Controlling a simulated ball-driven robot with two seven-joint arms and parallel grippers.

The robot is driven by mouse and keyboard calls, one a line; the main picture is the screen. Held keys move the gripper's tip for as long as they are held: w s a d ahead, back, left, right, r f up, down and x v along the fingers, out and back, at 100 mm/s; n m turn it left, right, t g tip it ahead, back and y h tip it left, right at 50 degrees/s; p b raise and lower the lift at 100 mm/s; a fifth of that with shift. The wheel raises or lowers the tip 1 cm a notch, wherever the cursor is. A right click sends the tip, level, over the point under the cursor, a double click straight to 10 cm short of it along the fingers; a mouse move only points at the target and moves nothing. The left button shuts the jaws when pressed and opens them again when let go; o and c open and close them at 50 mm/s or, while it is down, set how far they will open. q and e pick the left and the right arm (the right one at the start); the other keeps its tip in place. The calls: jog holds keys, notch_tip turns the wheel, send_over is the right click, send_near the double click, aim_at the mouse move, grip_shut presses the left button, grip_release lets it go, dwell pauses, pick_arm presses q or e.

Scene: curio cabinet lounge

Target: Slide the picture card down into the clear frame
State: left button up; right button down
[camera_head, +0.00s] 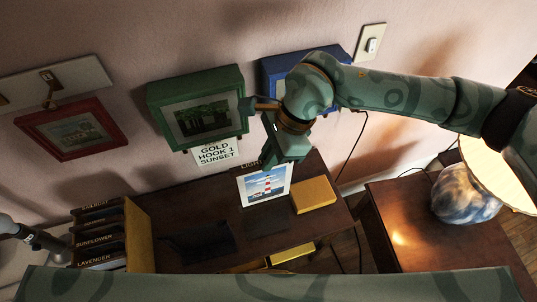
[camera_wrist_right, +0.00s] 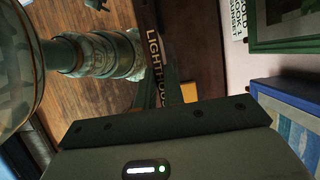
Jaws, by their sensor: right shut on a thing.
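The picture card (camera_head: 264,188) shows a red-and-white lighthouse on blue and stands nearly upright above the dark cabinet top (camera_head: 215,215). My right gripper (camera_head: 288,158) is shut on the card's top edge from above. In the right wrist view the card's dark top strip, lettered "LIGHTHOUSE" (camera_wrist_right: 159,62), lies beyond the gripper body. I cannot make out the clear frame apart from the card, nor tell whether the card's lower edge is inside it.
A yellow box (camera_head: 313,195) sits right of the card. A labelled card holder (camera_head: 137,234) stands at the left. Green (camera_head: 200,105), blue (camera_head: 275,72) and red (camera_head: 70,128) picture frames hang on the wall behind. A lamp (camera_head: 466,195) stands on the right side table (camera_head: 430,255).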

dwell(0.5)
jog(key=shift+b, duration=0.3)
jog(key=shift+f, duration=0.1)
jog(key=b, duration=0.6)
send_over(264, 201)
jog(key=d, duration=0.1)
jog(key=shift+f, duration=3.15)
jog(key=shift+w+d+f+b, duration=0.1)
jog(key=shift+w+f+b, duration=0.05)
jog(key=shift+f+b, duration=1.15)
jog(key=shift+w+d+f+b, duration=0.15)
jog(key=shift+f+b, duration=0.6)
jog(key=shift+f, duration=0.95)
jog(key=shift+a+f+b, duration=0.15)
jog(key=shift+f+b, duration=1.95)
jog(key=shift+f, duration=1)
jog(key=c, duration=1.4)
grip_release()
jog(key=shift+c, duration=0.2)
